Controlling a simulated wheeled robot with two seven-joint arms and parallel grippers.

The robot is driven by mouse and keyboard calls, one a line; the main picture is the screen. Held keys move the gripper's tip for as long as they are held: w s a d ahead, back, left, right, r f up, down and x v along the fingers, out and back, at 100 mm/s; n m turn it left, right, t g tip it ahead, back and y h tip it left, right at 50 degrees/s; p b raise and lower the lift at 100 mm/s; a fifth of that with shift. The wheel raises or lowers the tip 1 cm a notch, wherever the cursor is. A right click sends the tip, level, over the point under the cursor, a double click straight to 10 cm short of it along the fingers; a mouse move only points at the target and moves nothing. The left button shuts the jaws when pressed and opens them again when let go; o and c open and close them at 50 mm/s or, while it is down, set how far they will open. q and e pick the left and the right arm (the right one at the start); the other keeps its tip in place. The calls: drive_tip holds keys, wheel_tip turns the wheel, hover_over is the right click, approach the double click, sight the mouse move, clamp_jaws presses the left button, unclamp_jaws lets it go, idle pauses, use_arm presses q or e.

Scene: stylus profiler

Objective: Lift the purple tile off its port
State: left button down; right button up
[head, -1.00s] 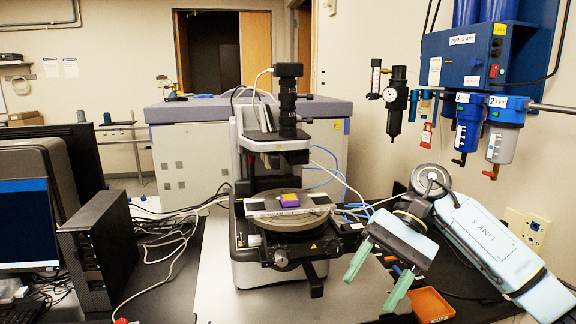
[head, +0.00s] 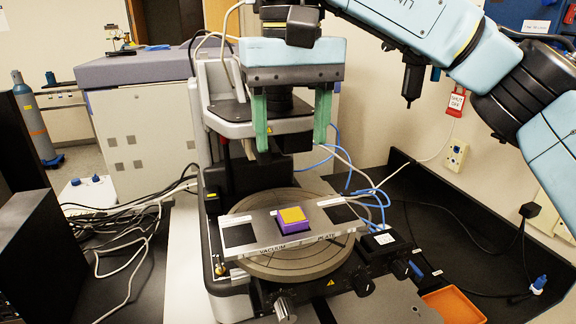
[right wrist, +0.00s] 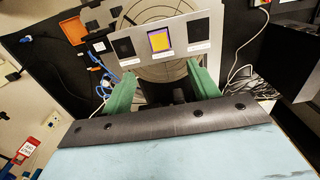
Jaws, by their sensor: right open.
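The purple tile (head: 293,220), with a yellow-orange top, sits on the middle port of the silver vacuum plate (head: 265,241) on the profiler's round stage. Black square ports lie on either side of it. In the right wrist view the tile (right wrist: 160,41) shows between and beyond the fingers. My right gripper (head: 291,145) is open and empty, its two green fingers pointing down. It is above and behind the tile in the head view, apart from it, in front of the profiler's column. The gripper also shows in the right wrist view (right wrist: 162,85). My left gripper is not in view.
The profiler's dark optical head and column (head: 270,120) stand close behind my right gripper. An orange bin (head: 452,306) lies at the lower right. Blue tubing and cables (head: 375,196) run right of the stage. A black computer tower (head: 33,225) stands at left.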

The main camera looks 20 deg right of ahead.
sight(291, 213)
wheel_tip(291, 213, down, 12)
idle(0.4)
clamp_jaws()
idle(0.5)
